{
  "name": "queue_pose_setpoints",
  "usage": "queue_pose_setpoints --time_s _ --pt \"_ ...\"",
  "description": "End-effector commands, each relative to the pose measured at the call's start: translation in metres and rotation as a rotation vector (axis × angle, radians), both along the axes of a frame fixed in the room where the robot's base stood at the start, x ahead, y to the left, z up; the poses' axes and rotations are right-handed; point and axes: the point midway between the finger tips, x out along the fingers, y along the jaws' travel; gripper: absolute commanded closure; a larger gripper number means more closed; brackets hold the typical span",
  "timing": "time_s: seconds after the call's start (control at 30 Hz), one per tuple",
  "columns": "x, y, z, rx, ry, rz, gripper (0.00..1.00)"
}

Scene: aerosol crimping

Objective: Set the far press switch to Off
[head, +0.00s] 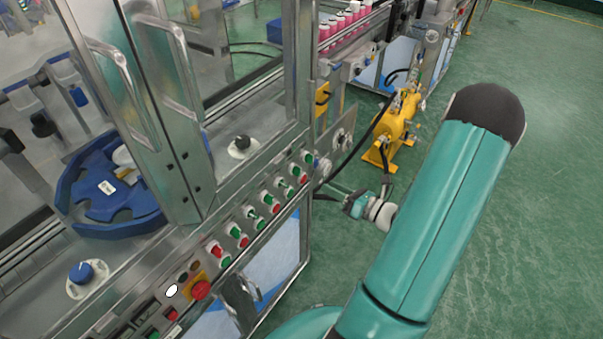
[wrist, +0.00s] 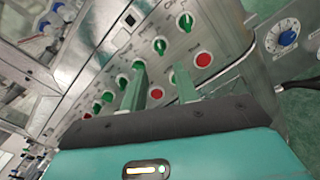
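The press control panel carries a row of green rotary switches and red buttons. Which one is the far press switch cannot be told, as its labels are too small to read. In the head view the far-end green switch (head: 308,157) is at the top right of the row. In the wrist view green switches show at the upper middle (wrist: 160,45) and farther up right (wrist: 185,22). My gripper (head: 328,188) is just right of the panel's far end. In the wrist view its two fingers (wrist: 160,72) are apart and empty, with a red button (wrist: 156,93) visible between them.
A blue dial (wrist: 288,38) is on a metal plate at the right of the wrist view. A red emergency button (head: 201,289) sits at the panel's near end. A yellow machine (head: 398,125) stands beyond my gripper. Green floor (head: 555,200) is open to the right.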

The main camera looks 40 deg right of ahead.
Motion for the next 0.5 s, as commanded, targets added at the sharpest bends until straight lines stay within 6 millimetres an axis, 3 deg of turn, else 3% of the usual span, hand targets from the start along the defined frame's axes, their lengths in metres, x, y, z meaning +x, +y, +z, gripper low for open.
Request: queue_pose_setpoints --time_s 0.3,0.5 --pt "0.063 0.024 0.000 -0.001 -0.001 0.008 0.70" --pt "0.091 0.034 0.000 -0.001 -0.001 0.009 0.70"
